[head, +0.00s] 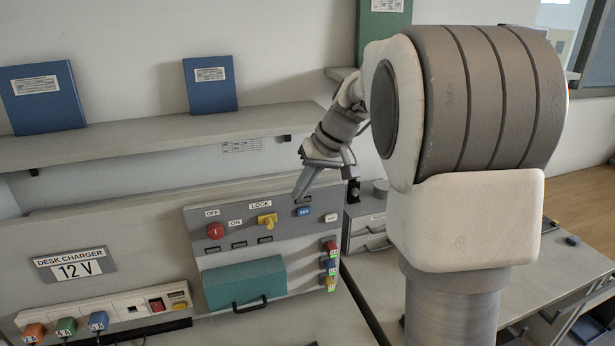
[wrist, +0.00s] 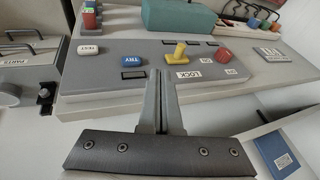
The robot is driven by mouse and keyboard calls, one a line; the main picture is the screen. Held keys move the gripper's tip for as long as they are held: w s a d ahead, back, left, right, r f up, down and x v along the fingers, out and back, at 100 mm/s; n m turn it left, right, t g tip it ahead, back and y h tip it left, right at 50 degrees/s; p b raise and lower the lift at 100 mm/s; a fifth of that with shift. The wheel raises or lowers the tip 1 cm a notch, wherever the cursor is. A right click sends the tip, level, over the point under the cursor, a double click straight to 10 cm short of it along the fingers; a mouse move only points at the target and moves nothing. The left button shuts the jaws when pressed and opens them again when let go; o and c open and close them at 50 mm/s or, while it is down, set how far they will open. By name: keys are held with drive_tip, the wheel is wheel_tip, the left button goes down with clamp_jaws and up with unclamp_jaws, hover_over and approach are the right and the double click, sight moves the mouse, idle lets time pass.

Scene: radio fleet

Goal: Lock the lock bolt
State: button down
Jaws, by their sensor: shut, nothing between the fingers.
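The yellow lock bolt (head: 267,219) stands on the grey panel under the LOCK label, between the red knob (head: 215,230) and the blue button (head: 303,212). In the wrist view the yellow bolt (wrist: 179,51) sticks out from the panel, close to the LOCK label. My gripper (head: 297,195) is shut and empty, its tips in front of the upper panel, right of the bolt in the head view. In the wrist view the gripper tips (wrist: 159,73) appear just left of the bolt and apart from it. I cannot tell whether the tips touch the panel.
A teal cover with a handle (head: 245,283) juts out below the bolt. Red, blue and yellow blocks (head: 329,266) sit at the panel's right. A shelf (head: 150,140) with blue binders runs above. A parts drawer unit (head: 365,227) stands to the right.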

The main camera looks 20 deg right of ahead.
sight(269, 223)
drive_tip(key=w+a+f, duration=0.1)
drive_tip(key=a+f, duration=0.3)
drive_tip(key=f, duration=0.1)
drive_tip(key=shift+a+f+p, duration=0.2)
drive_tip(key=shift+a+p, duration=0.1)
drive_tip(key=a, duration=0.3)
drive_tip(key=shift+a, duration=0.25)
